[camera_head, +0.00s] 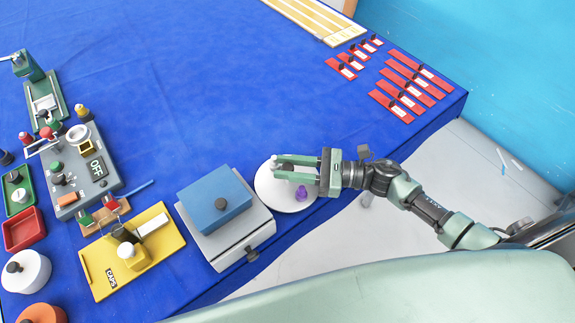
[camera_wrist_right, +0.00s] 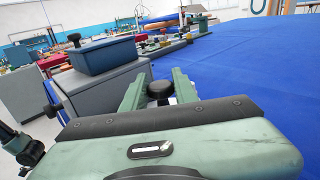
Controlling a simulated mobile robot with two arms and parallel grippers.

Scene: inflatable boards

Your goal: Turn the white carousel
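The white carousel (camera_head: 267,193) is a flat round disc near the front edge of the blue table. A small purple piece (camera_head: 301,193) stands on it. My right gripper (camera_head: 277,166) is over the disc, reaching in from the right with its two fingers spread apart and covering part of the disc. In the right wrist view a black knob (camera_wrist_right: 160,89) shows between the fingers, with no clear contact on either side. My left gripper is not in view.
A grey box with a blue top (camera_head: 215,203) stands close left of the carousel. A yellow tray (camera_head: 165,241) and a grey OFF panel (camera_head: 82,170) are farther left. Red strips (camera_head: 398,107) lie at the back right. The table's middle is clear.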

